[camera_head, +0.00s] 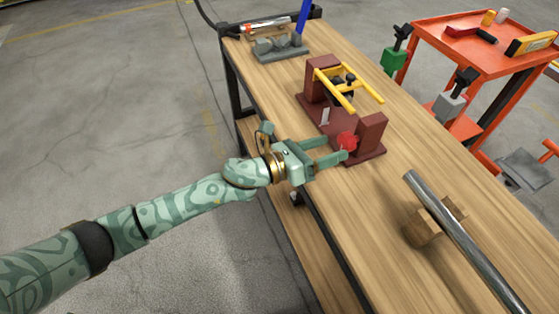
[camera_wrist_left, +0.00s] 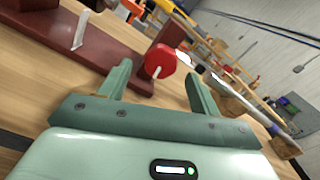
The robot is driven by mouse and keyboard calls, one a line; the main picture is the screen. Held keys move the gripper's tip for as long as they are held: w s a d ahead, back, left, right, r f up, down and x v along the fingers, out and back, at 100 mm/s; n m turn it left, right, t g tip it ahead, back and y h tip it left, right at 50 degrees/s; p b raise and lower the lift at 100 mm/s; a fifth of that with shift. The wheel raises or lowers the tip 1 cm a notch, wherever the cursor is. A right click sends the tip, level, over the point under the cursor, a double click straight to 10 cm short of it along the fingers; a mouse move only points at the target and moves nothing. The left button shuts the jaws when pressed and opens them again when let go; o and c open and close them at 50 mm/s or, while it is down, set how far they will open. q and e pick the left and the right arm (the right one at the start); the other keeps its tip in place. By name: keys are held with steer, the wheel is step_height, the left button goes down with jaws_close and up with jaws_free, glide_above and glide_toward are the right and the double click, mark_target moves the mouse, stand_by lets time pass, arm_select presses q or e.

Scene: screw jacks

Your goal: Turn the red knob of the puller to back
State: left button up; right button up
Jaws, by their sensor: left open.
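The puller is a dark red stand (camera_head: 323,115) with two upright blocks and a yellow frame (camera_head: 345,88), on the wooden workbench. Its red knob (camera_head: 347,141) sits beside the nearer block. In the left wrist view the round red knob (camera_wrist_left: 160,61) shows a small pale pin on its face. My left gripper (camera_head: 341,147) is open and empty, reaching in from the left. Its fingertips are at the knob, one on either side of it in the picture; I cannot tell whether they touch it. My right gripper is not in view.
A metal bar (camera_head: 462,240) lies on a wooden block (camera_head: 428,226) at the near right of the workbench (camera_head: 390,180). A grey fixture (camera_head: 280,48) stands at the far end. An orange cart (camera_head: 475,62) with tools stands to the right.

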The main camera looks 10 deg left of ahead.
arm_select(q)
steer(key=p+v, duration=0.1)
steer(key=v, duration=1.1)
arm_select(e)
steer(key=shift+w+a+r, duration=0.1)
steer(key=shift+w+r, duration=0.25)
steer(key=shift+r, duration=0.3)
